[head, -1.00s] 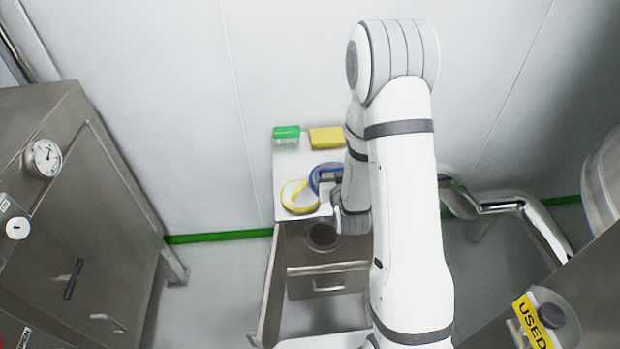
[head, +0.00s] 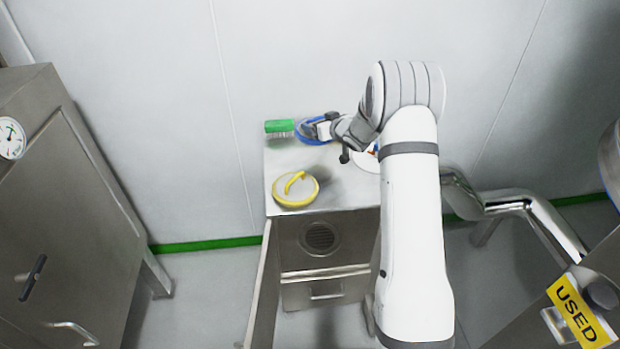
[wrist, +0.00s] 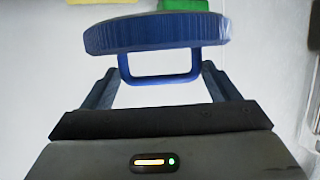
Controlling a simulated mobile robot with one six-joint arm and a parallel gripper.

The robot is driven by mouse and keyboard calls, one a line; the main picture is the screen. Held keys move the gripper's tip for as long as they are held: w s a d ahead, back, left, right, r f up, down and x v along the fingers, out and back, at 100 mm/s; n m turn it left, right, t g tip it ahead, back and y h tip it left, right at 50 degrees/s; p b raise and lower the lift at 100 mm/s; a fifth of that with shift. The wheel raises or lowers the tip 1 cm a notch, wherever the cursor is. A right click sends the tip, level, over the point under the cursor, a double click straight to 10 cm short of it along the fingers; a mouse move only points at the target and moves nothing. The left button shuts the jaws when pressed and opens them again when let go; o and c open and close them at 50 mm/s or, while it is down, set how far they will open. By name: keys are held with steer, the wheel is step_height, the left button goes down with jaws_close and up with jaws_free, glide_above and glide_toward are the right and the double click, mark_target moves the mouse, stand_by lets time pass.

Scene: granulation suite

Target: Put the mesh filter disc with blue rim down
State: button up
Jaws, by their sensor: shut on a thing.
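The mesh filter disc with blue rim (head: 312,131) is at the back of the steel worktop (head: 335,190), just right of a green brush. My gripper (head: 327,127) is shut on its blue handle. In the wrist view the disc (wrist: 155,36) shows edge-on beyond my gripper (wrist: 160,84), with its loop handle between the fingers. Its mesh face is mostly hidden. I cannot tell whether the disc touches the worktop or hangs just above it.
The green brush (head: 279,127) is close to the disc's left. A yellow-rimmed disc (head: 296,188) lies at the worktop's front left. A white round item (head: 366,160) is partly behind my arm. A drain (head: 319,237) lies below the worktop's front edge. The wall is close behind.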

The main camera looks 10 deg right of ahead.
step_height(320, 180, down, 10)
steer(key=shift+w+r+p, duration=0.1)
steer(key=shift+w+p, duration=0.05)
steer(key=shift+p, duration=0.3)
steer(key=shift+f, duration=0.2)
steer(key=o, duration=0.9)
steer(key=shift+r, duration=0.1)
steer(key=shift+r, duration=0.1)
